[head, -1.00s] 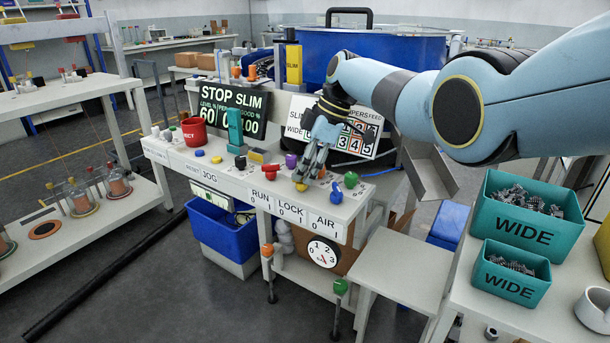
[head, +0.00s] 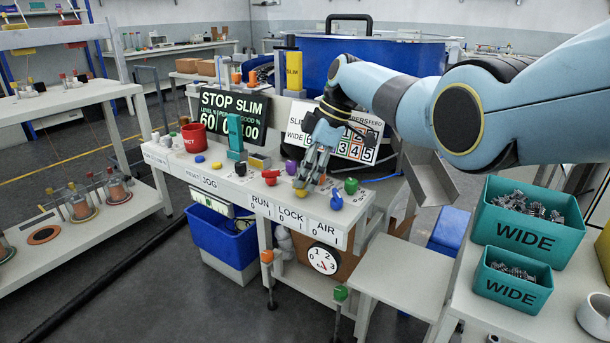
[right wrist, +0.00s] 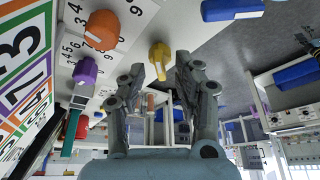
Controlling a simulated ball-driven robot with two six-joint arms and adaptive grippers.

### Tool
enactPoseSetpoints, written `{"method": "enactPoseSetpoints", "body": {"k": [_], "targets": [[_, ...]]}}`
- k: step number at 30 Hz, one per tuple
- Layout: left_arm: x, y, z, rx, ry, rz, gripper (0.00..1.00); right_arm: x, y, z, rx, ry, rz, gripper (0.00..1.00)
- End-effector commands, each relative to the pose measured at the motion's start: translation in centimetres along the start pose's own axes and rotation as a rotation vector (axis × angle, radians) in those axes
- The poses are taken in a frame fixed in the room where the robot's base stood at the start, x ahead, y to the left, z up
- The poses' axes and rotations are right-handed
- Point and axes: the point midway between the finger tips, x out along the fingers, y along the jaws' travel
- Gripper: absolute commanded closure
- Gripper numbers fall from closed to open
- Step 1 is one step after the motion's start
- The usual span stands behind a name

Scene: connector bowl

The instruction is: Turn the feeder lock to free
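The lock knob (head: 300,193) is yellow and sits on the control bench above the LOCK label (head: 291,218). In the right wrist view the yellow knob (right wrist: 160,55) shows just beyond and between my fingertips. My right gripper (head: 311,180) points down at the knob from above and behind. Its two fingers (right wrist: 160,73) are apart, with nothing held; I cannot tell whether they touch the knob. The knob's exact setting is too small to read in the head view. My left gripper is not in view.
A red knob (head: 270,177) and a blue knob (head: 336,202) flank the yellow one. Purple (head: 291,166) and green (head: 351,186) knobs stand close behind. An orange knob (right wrist: 102,30) shows in the right wrist view. Teal WIDE bins (head: 528,235) stand at the right.

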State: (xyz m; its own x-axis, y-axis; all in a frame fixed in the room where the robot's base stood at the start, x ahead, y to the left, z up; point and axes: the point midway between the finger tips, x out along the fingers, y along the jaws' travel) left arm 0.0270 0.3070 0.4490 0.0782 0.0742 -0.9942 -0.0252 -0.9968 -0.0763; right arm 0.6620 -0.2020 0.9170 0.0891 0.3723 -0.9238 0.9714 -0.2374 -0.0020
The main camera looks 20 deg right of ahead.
Motion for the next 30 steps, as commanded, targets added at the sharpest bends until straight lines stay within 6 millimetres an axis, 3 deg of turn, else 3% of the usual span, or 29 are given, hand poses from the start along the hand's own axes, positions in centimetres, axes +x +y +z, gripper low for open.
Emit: {"method": "enactPoseSetpoints", "body": {"k": [15, 21, 30], "targets": [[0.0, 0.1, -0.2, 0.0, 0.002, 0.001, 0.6, -10.1, 0.1, 0.0, 0.0, -0.001, 0.004, 0.67], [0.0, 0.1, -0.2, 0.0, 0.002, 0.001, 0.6, -11.4, 0.0, 0.0, 0.0, 0.0, 0.002, 0.67], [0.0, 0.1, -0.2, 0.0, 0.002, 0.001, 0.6, -11.4, 0.0, 0.0, 0.0, 0.0, 0.002, 0.67]]}}
